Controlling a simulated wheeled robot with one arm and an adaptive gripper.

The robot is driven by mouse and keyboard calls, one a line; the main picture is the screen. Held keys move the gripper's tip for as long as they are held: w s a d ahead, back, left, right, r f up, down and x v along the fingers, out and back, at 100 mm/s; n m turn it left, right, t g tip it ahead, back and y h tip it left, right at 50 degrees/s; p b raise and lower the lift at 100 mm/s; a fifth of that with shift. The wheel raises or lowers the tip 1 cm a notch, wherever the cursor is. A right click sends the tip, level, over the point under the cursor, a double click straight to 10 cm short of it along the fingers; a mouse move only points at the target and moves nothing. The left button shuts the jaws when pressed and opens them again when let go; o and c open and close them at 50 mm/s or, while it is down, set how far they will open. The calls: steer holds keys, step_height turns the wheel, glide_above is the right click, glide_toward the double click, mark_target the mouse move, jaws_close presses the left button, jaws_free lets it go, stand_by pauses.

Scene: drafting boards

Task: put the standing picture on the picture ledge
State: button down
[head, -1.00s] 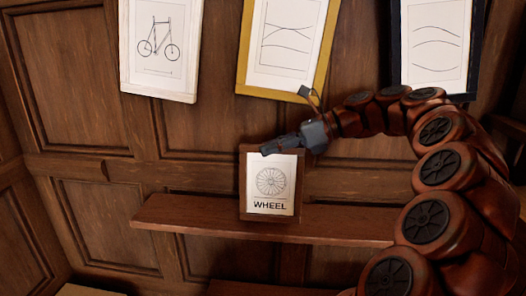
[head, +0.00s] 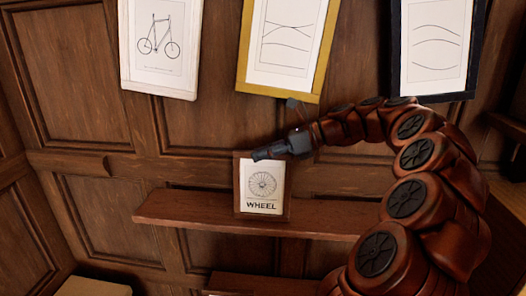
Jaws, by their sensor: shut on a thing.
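The standing picture (head: 263,203) has a brown frame, a drawing of a spoked wheel and the word WHEEL. In the head view it is upright, tilted very slightly, at the front of the picture ledge (head: 335,217), a long brown wooden shelf on the panelled wall. Its lower edge overlaps the ledge in view; I cannot tell whether it rests on it. My gripper (head: 262,154) is shut on the top edge of the picture, reaching in from the right. The finger behind the frame is hidden.
Above the ledge hang a white-framed bicycle drawing (head: 158,45), a yellow-framed line drawing (head: 287,45) and a dark-framed line drawing (head: 433,45). The ledge is bare left and right of the picture. A pale surface edge (head: 95,287) shows at the lower left.

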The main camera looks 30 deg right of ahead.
stand_by(0.3)
steer(key=c, duration=1.5)
jaws_free()
steer(key=shift+f, duration=0.15)
steer(key=o, duration=0.4)
steer(key=shift+o, duration=0.2)
steer(key=b+v, duration=0.1)
steer(key=v, duration=0.4)
steer(key=shift+s+d+b, duration=0.1)
steer(key=shift+d+b, duration=0.15)
steer(key=shift+b, duration=0.1)
steer(key=shift+r+v, duration=0.25)
steer(key=shift+v, duration=0.85)
steer(key=shift+a, duration=0.15)
